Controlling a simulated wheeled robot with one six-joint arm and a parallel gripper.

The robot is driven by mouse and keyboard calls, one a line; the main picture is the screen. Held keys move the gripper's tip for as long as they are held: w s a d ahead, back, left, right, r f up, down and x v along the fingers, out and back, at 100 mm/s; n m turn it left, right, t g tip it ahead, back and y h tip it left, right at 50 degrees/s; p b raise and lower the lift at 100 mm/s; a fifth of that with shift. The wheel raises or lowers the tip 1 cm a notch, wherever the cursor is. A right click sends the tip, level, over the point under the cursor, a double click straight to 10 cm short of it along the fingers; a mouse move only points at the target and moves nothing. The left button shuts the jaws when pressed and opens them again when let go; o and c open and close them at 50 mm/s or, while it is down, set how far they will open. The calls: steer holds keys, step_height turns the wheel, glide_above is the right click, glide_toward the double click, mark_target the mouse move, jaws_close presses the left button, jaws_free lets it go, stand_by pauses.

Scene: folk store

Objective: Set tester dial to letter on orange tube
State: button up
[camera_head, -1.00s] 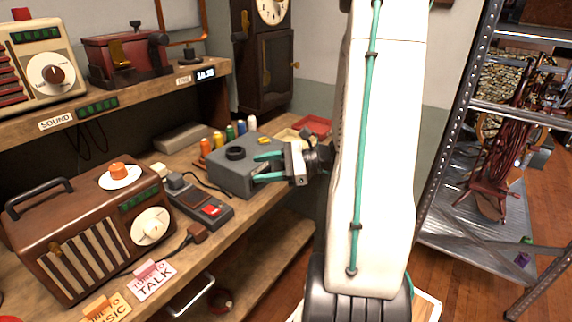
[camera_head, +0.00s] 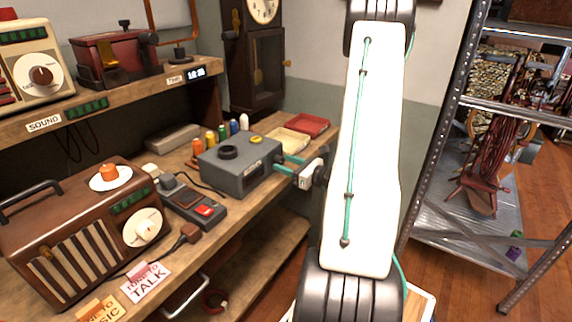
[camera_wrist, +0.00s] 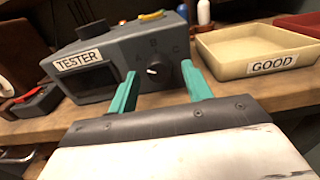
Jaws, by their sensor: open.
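The grey tester (camera_head: 238,172) stands on the wooden bench. In the wrist view its label reads TESTER (camera_wrist: 79,60). Its dark dial (camera_wrist: 157,71) has a white pointer and the letters A, B and C around it. The pointer seems turned to the left, towards A. My gripper (camera_head: 288,166) is open in front of the dial. In the wrist view its teal fingers (camera_wrist: 160,88) stand either side of the dial, apart from it.
A cream tray (camera_wrist: 256,49) labelled GOOD and a red tray (camera_head: 306,125) lie right of the tester. A brown radio (camera_head: 75,235) and a handheld device (camera_head: 192,203) stand to the left. A metal shelf rack (camera_head: 465,140) stands at right.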

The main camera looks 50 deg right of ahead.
steer(key=shift+w, duration=0.25)
steer(key=shift+c, duration=0.3)
steer(key=c, duration=0.9)
steer(key=shift+m, duration=0.3)
steer(key=m, duration=0.5)
steer(key=shift+m, duration=0.3)
steer(key=m, duration=0.5)
steer(key=shift+a, duration=0.1)
steer(key=shift+m, duration=0.4)
